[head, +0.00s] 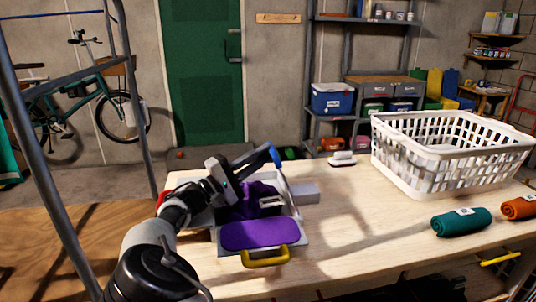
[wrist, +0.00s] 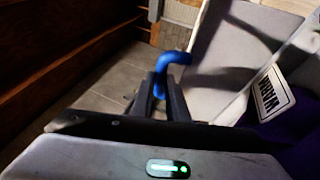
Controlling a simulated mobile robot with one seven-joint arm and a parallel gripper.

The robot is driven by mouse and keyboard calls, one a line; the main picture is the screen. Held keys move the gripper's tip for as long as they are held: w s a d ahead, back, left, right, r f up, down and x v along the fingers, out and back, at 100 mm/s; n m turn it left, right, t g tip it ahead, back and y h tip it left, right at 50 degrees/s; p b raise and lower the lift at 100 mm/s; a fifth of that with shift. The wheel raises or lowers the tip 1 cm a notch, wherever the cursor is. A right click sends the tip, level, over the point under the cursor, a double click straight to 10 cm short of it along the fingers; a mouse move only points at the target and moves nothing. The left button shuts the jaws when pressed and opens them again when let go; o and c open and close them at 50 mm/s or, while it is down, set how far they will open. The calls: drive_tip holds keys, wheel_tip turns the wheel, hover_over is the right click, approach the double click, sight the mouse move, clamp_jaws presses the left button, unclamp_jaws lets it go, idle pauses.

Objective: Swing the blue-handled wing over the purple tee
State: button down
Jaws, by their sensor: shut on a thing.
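The purple tee (head: 247,191) lies on a pale grey folding board (head: 293,208) on the table; part of it covers the front panel, which has a yellow handle (head: 265,257). A white label reading WARM (wrist: 272,97) sits on it. My gripper (head: 268,153) is above the board's far side, its fingers shut on the blue handle (head: 277,157). In the wrist view the handle (wrist: 170,62) rises hooked between the fingertips. A pale grey panel (wrist: 232,45) is right of the fingers; its join to the handle is hidden. A red handle (head: 161,199) shows at the left, partly behind my arm.
A white laundry basket (head: 430,178) stands at the table's back right. A green roll (head: 462,221) and an orange roll (head: 518,207) lie in front of it. A white-topped brush-like item (head: 342,159) is near the back edge. The front middle of the tabletop is clear.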

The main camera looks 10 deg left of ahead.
drive_tip(key=shift+s+f, duration=0.1)
drive_tip(key=shift+f, duration=0.65)
drive_tip(key=c, duration=2)
unclamp_jaws()
drive_tip(key=shift+d, duration=0.1)
drive_tip(key=s+a+p, duration=0.2)
drive_tip(key=s+a, duration=0.6)
drive_tip(key=a, duration=0.2)
drive_tip(key=shift+s+r, duration=0.15)
drive_tip(key=shift+s, duration=0.25)
